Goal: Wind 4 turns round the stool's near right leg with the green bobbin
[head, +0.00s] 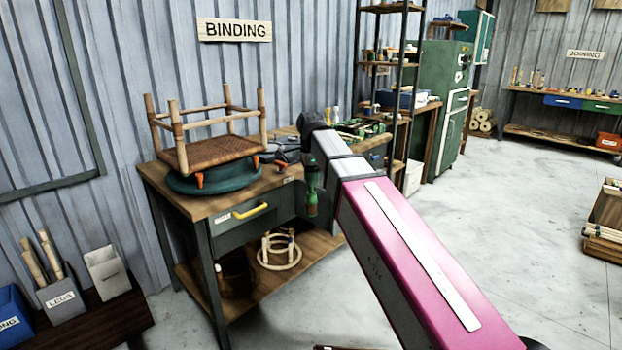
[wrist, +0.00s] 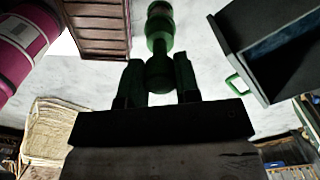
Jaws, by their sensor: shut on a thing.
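The stool (head: 215,151) rests upside down on a dark green round turntable (head: 215,180) with orange clamps, its woven seat low and its legs pointing up. Its near right leg (head: 263,118) is the upright at the right front; I see no green winding on it. My gripper (wrist: 159,85) is shut on the green bobbin (wrist: 159,28), which sticks out past the fingers in the wrist view. In the head view the bobbin (head: 312,176) hangs in front of the bench, right of the stool and apart from the leg. The fingertips are hard to make out there.
The workbench (head: 185,205) has a drawer with a yellow handle (head: 251,210) and a lower shelf holding a rattan ring frame (head: 280,251). Tools (head: 360,128) lie at its right end. A dark metal rack (head: 403,90) stands behind.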

